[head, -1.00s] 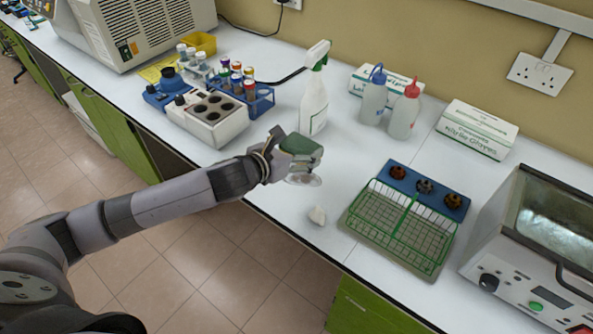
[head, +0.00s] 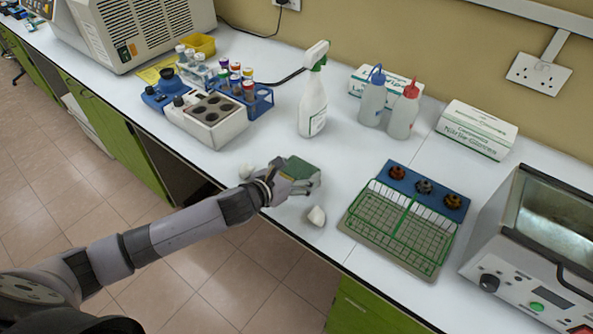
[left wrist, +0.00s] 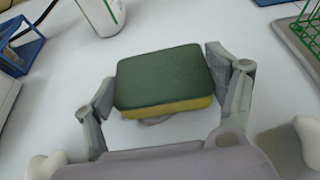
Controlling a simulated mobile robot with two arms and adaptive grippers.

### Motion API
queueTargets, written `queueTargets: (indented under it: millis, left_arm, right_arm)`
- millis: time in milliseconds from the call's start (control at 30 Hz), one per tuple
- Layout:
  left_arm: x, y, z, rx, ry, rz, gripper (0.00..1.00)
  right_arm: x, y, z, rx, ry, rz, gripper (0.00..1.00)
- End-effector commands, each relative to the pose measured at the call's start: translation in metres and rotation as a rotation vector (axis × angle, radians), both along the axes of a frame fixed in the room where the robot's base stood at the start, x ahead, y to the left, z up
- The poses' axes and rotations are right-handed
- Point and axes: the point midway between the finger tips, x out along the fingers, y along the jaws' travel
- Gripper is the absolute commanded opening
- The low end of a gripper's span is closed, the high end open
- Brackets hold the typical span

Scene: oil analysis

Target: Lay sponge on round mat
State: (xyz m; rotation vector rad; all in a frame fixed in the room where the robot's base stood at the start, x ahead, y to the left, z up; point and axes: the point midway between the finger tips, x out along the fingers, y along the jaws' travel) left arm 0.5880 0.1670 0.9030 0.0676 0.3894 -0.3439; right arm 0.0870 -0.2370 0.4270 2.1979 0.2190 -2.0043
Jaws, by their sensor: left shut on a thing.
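The sponge (left wrist: 163,78), dark green on top and yellow below, is between the fingers of my left gripper (left wrist: 163,90) in the left wrist view. The gripper is shut on it, green side up. In the head view the sponge (head: 304,175) and my left gripper (head: 297,180) are over the front part of the white bench. A thin grey curved edge, seemingly the round mat (left wrist: 155,121), shows just below the sponge in the left wrist view; the rest is hidden. I cannot tell whether the sponge touches it. My right gripper is not in view.
Small white lumps lie on either side of the gripper, one to the right (head: 316,216) and one to the left (head: 246,171). A spray bottle (head: 313,105) stands behind. A green wire rack (head: 408,226) on a tray is to the right.

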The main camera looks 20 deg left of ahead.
Motion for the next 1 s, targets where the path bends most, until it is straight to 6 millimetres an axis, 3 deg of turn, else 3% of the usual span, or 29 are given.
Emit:
queueTargets:
  millis: [300,700,867,1000]
  left_arm:
    - [0.000,0.000,0.000,0.000,0.000,0.000,0.98]
    - [0.000,0.001,0.004,0.001,0.000,0.001,0.98]
    - [-0.018,0.008,0.009,0.004,0.001,0.000,0.98]
    - [-0.044,0.017,0.019,0.005,0.001,-0.002,0.98]
  right_arm:
    - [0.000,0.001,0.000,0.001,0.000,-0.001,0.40]
    - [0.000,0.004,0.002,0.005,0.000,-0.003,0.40]
    - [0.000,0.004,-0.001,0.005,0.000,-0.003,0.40]
    - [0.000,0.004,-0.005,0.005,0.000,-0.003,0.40]
